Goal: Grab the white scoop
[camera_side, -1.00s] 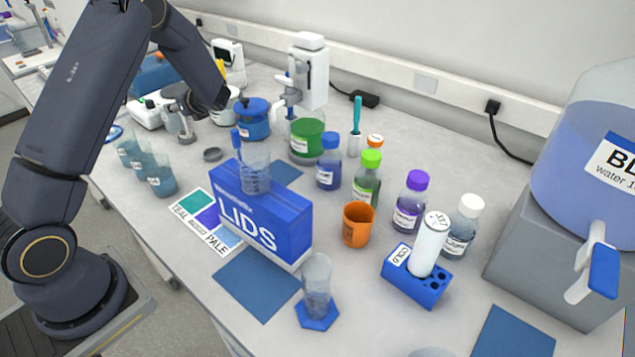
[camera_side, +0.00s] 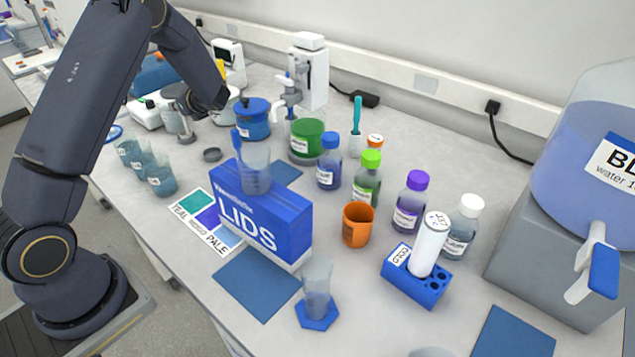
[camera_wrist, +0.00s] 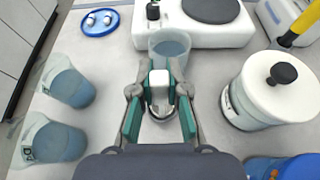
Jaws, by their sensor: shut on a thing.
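My gripper (camera_wrist: 159,92) is closed on a small white piece, the white scoop (camera_wrist: 158,84), which shows between the two teal-padded fingers in the wrist view. The fingers hide much of the scoop, so its full shape is unclear. In the side view my gripper (camera_side: 181,115) is at the far left of the bench, small and partly hidden by my arm, and the scoop cannot be made out there.
A white-lidded jar (camera_wrist: 275,90) stands close to the right. Two labelled cups (camera_wrist: 68,84) are on the left. A white device (camera_wrist: 200,22) and a blue dish (camera_wrist: 100,22) lie beyond. The blue LIDS box (camera_side: 262,215) stands mid-bench, with several bottles behind it.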

